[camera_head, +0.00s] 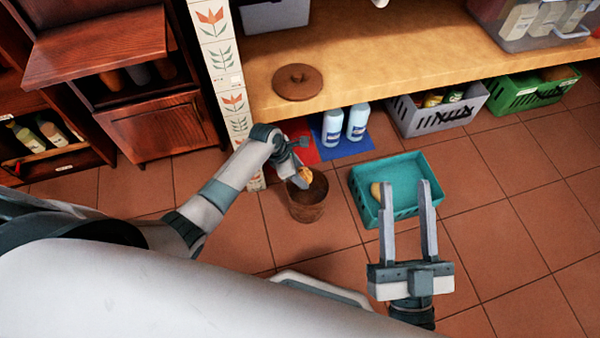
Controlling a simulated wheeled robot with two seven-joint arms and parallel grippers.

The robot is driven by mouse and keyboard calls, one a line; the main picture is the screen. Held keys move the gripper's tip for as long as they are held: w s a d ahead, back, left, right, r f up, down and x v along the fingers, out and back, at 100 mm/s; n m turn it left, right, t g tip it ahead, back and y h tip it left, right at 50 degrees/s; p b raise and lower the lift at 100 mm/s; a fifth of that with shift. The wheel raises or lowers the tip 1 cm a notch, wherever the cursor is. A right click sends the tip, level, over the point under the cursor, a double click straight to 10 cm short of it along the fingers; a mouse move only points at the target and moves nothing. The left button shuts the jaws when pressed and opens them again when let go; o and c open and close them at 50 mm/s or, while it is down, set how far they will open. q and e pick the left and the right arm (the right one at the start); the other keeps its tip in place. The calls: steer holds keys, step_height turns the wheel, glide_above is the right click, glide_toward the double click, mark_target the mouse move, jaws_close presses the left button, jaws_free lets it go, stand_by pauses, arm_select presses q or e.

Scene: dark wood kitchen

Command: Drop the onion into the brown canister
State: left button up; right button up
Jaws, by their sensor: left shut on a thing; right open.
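The onion (304,174) is small and golden-orange. My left gripper (301,178) is shut on it and holds it at the mouth of the brown canister, over the far-left part of the rim. The brown canister (308,208) stands upright and open on the tiled floor. The gripper partly hides the onion and the canister's rim. I cannot tell whether the onion is above the rim or slightly inside it. My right gripper (408,190) is open and empty, to the right of the canister, in front of the teal crate.
A teal crate (429,165) with a yellowish item (376,191) stands right of the canister. A brown round lid (298,82) lies on the wooden counter (390,55). Two white bottles (333,127) stand on a blue mat (352,149). Floor at the lower right is clear.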

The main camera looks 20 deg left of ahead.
steer(key=shift+s+r+t, duration=0.2)
steer(key=shift+r+t, duration=0.1)
steer(key=shift+r, duration=0.05)
arm_select(q)
steer(key=o, duration=1.2)
